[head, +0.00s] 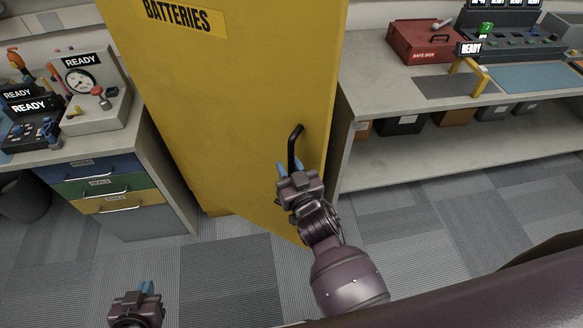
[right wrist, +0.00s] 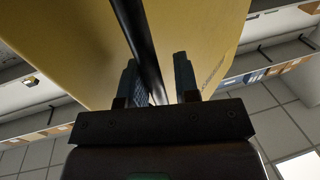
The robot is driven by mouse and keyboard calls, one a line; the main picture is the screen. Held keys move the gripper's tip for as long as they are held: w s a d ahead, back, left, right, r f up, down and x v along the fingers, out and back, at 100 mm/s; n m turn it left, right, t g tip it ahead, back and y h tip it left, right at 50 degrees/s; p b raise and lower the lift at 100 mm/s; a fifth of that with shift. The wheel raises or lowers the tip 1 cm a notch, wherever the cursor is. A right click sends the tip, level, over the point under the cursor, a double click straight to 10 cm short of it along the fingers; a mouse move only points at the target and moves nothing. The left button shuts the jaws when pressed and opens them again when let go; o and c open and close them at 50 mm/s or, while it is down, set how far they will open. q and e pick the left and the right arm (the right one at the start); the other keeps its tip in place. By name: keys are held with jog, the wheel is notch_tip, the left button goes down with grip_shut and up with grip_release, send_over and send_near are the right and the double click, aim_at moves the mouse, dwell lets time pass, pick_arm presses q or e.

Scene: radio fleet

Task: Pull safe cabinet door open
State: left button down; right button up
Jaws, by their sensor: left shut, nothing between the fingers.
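The yellow cabinet door (head: 235,110), marked BATTERIES, stands in the middle of the head view. Its bottom edge slants toward me at the right, and the cabinet's inside is hidden. A black bar handle (head: 295,146) is on the door's right side. My right gripper (head: 283,168) is at the lower part of the handle. In the right wrist view the handle (right wrist: 146,45) passes between the two fingers, nearer the left one, with a gap to the right finger. My left gripper (head: 146,288) is shut and empty, low over the floor, away from the door.
A counter with coloured drawers (head: 98,190) and a gauge unit (head: 85,90) stands left of the door. A grey shelf bench (head: 390,115) with a red box (head: 425,42) stands to the right. Carpet floor (head: 225,280) in front is clear.

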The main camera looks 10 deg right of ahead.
jog(key=shift+o, duration=0.9)
jog(key=shift+d+f, duration=0.1)
jog(key=shift+s, duration=0.1)
